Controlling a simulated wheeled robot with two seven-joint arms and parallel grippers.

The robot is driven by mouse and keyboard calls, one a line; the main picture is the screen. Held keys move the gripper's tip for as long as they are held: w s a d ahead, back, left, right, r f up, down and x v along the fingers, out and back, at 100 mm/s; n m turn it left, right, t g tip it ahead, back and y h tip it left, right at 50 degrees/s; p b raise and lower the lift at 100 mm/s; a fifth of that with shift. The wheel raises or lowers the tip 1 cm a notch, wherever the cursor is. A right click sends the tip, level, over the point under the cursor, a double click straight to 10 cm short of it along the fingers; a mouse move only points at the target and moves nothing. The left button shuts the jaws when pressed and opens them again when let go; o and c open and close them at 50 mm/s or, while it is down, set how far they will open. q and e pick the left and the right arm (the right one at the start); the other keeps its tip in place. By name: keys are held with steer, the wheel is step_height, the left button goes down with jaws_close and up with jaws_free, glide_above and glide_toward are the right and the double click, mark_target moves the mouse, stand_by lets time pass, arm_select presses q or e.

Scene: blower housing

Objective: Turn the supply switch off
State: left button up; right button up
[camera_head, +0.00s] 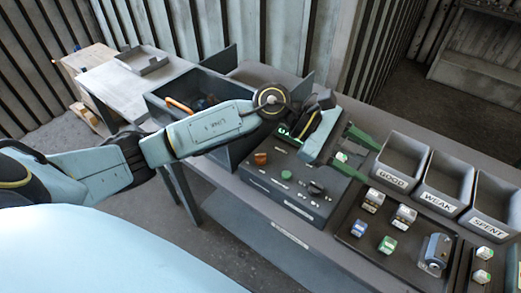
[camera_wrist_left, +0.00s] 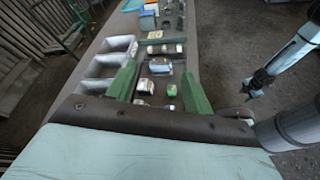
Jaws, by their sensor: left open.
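A dark control box (camera_head: 292,190) sits on the bench in the head view. It carries an orange switch-like part (camera_head: 261,158), a green button (camera_head: 286,175), a black knob (camera_head: 316,187) and a lit green display partly hidden by my left arm. I cannot read which one is the supply switch, or its position. My left gripper (camera_head: 372,166) is open, its green fingers above the right end of the box, pointing toward the bins. In the left wrist view the left gripper (camera_wrist_left: 158,68) shows nothing held. My right gripper (camera_wrist_left: 258,82) is small and dark there, off the bench's side.
Bins marked GOOD (camera_head: 392,177), WEAK (camera_head: 437,200) and SPENT (camera_head: 486,226) stand along the back. A dark tray (camera_head: 352,235) before them holds several small blocks and a metal device (camera_head: 436,252). A deep dark crate (camera_head: 160,115) stands left of the box.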

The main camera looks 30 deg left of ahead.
arm_select(q)
steer(key=w+a+f+m+g+y, duration=0.1)
steer(key=a+f+m+y, duration=0.15)
steer(key=a, duration=0.25)
steer(key=w+a+f+m+y, duration=0.2)
steer(key=a+y, duration=0.2)
steer(key=m+y, duration=0.2)
steer(key=y, duration=0.6)
glide_toward(260, 154)
steer(key=shift+g+h, duration=0.25)
steer(key=shift+g, duration=0.15)
steer(key=f, duration=0.2)
steer(key=f+p, duration=0.1)
steer(key=f, duration=0.2)
steer(key=f+p, duration=0.1)
steer(key=f, duration=0.2)
steer(key=shift+w+a+f, duration=0.1)
steer(key=shift+w+f, duration=0.15)
steer(key=shift+w, duration=0.1)
steer(key=c, duration=1)
